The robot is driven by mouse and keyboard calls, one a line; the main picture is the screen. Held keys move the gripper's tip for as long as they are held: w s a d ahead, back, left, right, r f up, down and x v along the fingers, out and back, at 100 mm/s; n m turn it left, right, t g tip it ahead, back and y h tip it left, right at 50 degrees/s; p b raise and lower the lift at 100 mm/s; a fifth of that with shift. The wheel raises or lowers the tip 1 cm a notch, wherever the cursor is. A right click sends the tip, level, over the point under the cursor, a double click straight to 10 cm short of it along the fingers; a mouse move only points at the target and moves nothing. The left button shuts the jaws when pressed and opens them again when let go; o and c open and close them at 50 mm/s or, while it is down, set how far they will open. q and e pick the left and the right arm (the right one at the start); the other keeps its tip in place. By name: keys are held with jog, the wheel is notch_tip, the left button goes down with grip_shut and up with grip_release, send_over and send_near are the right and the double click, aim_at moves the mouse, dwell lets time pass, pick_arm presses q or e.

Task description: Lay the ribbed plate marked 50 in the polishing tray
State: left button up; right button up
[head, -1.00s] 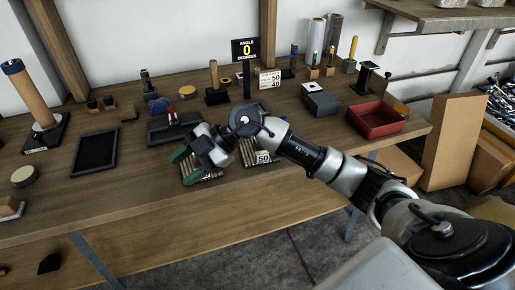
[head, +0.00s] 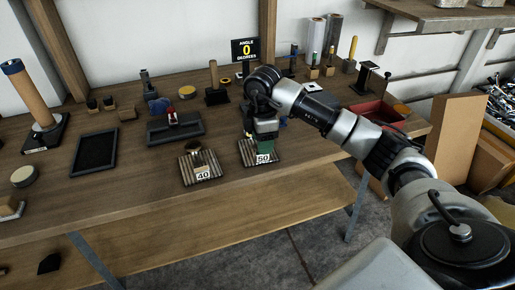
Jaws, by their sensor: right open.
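The ribbed plate marked 50 (head: 250,158) lies flat on the bench front, its white label at the near edge. My right gripper (head: 264,138), with green fingers, points down over this plate and hides its middle and far part. It is open; I cannot tell whether the fingers touch the plate. A flat black rimmed tray (head: 74,165) lies to the left, with an empty floor. A red tray (head: 364,105) stands at the right, partly behind my arm. No label shows which is the polishing tray. My left gripper is out of view.
A similar ribbed plate marked 40 (head: 186,175) lies just left, with a dark knob on top. Behind it stands a dark holder (head: 160,133) with a red-topped piece. The bench between the black tray and plate 40 is clear.

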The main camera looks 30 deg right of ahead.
notch_tip(320, 180, down, 5)
jog(key=shift+s+a+r, duration=0.1)
jog(key=shift+s, duration=0.05)
jog(key=shift+r, duration=0.1)
grip_shut()
